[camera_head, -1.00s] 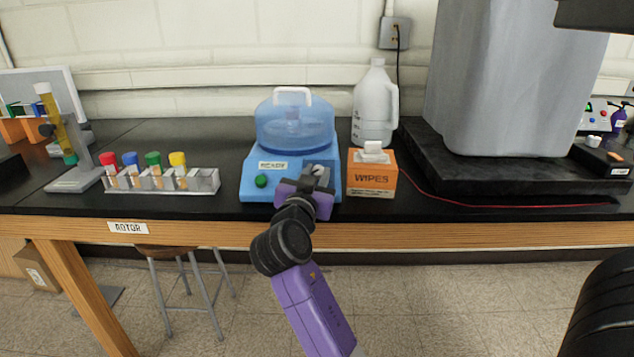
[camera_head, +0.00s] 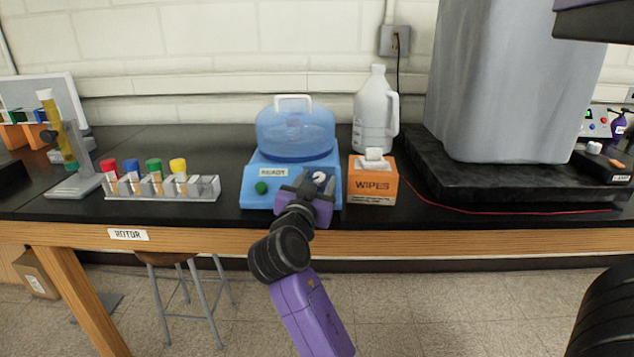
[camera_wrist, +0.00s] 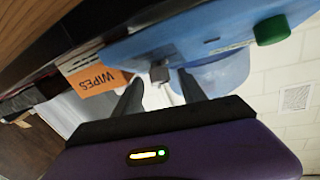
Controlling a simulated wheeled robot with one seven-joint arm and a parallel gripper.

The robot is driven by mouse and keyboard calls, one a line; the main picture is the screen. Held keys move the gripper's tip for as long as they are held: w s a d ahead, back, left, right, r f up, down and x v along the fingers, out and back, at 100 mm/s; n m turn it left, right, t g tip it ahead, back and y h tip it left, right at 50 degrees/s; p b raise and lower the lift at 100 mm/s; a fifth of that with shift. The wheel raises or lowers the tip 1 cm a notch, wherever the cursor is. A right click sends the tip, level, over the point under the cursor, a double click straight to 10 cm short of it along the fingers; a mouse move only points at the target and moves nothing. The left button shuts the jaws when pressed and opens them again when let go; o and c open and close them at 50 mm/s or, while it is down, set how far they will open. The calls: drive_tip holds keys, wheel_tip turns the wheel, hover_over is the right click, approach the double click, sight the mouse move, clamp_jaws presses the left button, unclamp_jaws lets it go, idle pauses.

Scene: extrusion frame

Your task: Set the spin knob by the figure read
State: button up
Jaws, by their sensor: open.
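A blue spin machine (camera_head: 256,187) stands on the bench with a clear blue domed lid (camera_head: 295,136), a READY label (camera_head: 273,172) and a green button (camera_head: 261,188). My gripper (camera_head: 312,184) is at the right part of its front. In the wrist view, my gripper (camera_wrist: 161,88) is open, its two dark fingers spread. A small dark grey knob (camera_wrist: 159,72) on the blue front shows between and just beyond the fingertips; I cannot tell whether they touch it. Any scale or marks around the knob are not readable.
An orange WIPES box (camera_head: 372,183) stands close right of the machine, with a white jug (camera_head: 375,112) behind. A rack (camera_head: 205,187) of capped tubes and a tilted yellow tube (camera_head: 56,122) in a stand are at left.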

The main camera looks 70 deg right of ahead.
drive_tip(key=s+a, duration=0.1)
drive_tip(key=a, duration=0.6)
drive_tip(key=shift+a+b, duration=0.3)
drive_tip(key=shift+b, duration=0.05)
drive_tip(key=shift+s, duration=0.1)
